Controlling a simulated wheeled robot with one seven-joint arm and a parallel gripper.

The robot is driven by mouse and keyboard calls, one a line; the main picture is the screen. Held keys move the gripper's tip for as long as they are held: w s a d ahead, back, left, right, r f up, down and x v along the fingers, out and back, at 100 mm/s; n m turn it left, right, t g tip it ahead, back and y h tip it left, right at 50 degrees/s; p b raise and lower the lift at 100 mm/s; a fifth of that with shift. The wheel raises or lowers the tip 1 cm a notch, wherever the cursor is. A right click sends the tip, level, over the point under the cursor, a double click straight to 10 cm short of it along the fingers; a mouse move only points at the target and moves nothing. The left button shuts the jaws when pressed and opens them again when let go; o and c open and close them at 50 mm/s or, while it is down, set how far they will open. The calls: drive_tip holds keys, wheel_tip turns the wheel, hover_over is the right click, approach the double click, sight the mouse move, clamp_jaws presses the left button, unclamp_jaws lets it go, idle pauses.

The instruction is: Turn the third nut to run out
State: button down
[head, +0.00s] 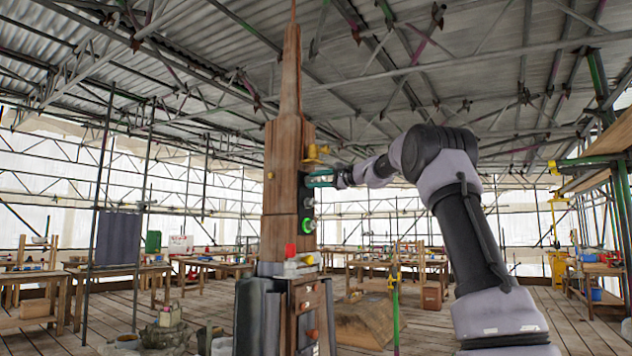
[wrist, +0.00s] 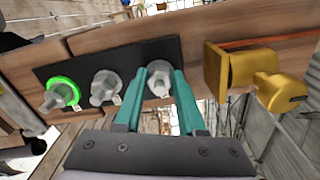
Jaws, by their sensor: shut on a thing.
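The wooden spire (head: 283,180) stands upright in the head view. A dark plate (wrist: 84,66) on its side carries three metal nuts in a row in the wrist view. One nut with a bright green ring (wrist: 62,94) is at the left, and a plain grey nut (wrist: 105,88) is in the middle. The third nut (wrist: 159,80) is at the right end of the plate. My gripper (head: 318,180) has teal fingers (wrist: 160,88) on either side of the third nut and is shut on it. In the head view my gripper hides that nut.
A brass fitting (wrist: 240,70) juts from the spire close to my right finger; it shows above my gripper in the head view (head: 315,154). A red block (head: 291,251) sits lower on the spire. Workbenches (head: 125,270) and scaffold poles stand farther back.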

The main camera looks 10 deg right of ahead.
drive_tip(key=n, duration=0.3)
drive_tip(key=shift+f+n, duration=0.15)
drive_tip(key=shift+n, duration=0.15)
drive_tip(key=n, duration=0.4)
drive_tip(key=shift+f+n, duration=0.1)
drive_tip(key=shift+n, duration=0.2)
drive_tip(key=shift+w+d+f+n, duration=0.1)
drive_tip(key=shift+w+n, duration=0.05)
drive_tip(key=shift+n, duration=3.95)
drive_tip(key=shift+w+d+r+n, duration=0.1)
drive_tip(key=shift+d+n, duration=0.05)
drive_tip(key=shift+n, duration=3.95)
drive_tip(key=shift+w+d+f+n, duration=0.1)
drive_tip(key=shift+w+n, duration=0.05)
drive_tip(key=shift+n, duration=3.95)
drive_tip(key=c, duration=0.5)
unclamp_jaws()
